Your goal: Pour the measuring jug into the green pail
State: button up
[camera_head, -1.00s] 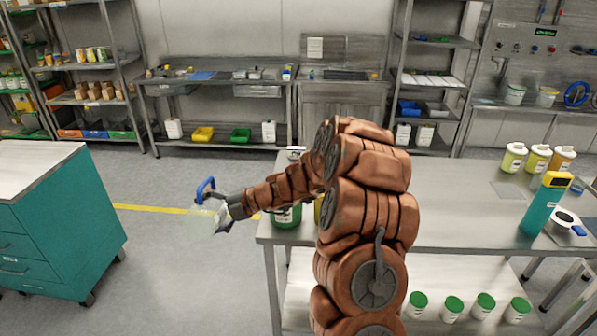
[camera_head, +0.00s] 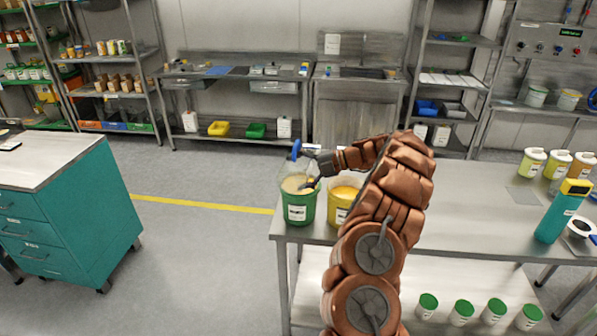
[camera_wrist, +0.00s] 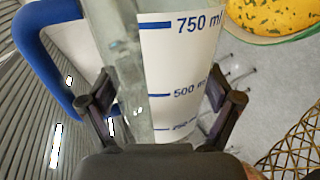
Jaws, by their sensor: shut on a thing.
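The measuring jug is clear with a blue handle and blue volume marks. In the wrist view the jug (camera_wrist: 180,70) fills the middle, between the two fingers of my gripper (camera_wrist: 162,100), which is shut on it. In the head view the blue handle of the jug (camera_head: 296,149) shows above the green pail (camera_head: 300,212), and my gripper (camera_head: 312,168) is at the right of the jug. The green pail stands at the table's left end with pale beige contents visible inside. The jug's clear body is faint there, so its exact tilt and any liquid flow cannot be told.
A yellow pail (camera_head: 342,203) stands close to the right of the green pail, partly behind my arm. A teal bottle (camera_head: 562,212) and several tubs stand on the table's right. A teal drawer cabinet (camera_head: 85,215) stands left, across open floor.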

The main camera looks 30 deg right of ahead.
jog(key=shift+s+r, duration=0.1)
jog(key=shift+s, duration=0.05)
jog(key=shift+s+a+n+t+h, duration=0.4)
jog(key=shift+s+a+n+t, duration=0.1)
jog(key=shift+n, duration=0.6)
jog(key=shift+s+a+f+n+t+h+b, duration=0.1)
jog(key=shift+s+f+n+t+h+b, duration=0.15)
jog(key=shift+n, duration=0.35)
jog(key=b, duration=0.3)
jog(key=shift+f, duration=0.2)
jog(key=n+b, duration=0.1)
jog(key=b, duration=0.6)
jog(key=n+t+h+b, duration=0.1)
jog(key=b, duration=0.7)
jog(key=shift+s+a+f+n+t, duration=0.2)
jog(key=shift+f+n+t, duration=0.1)
jog(key=shift+n, duration=0.1)
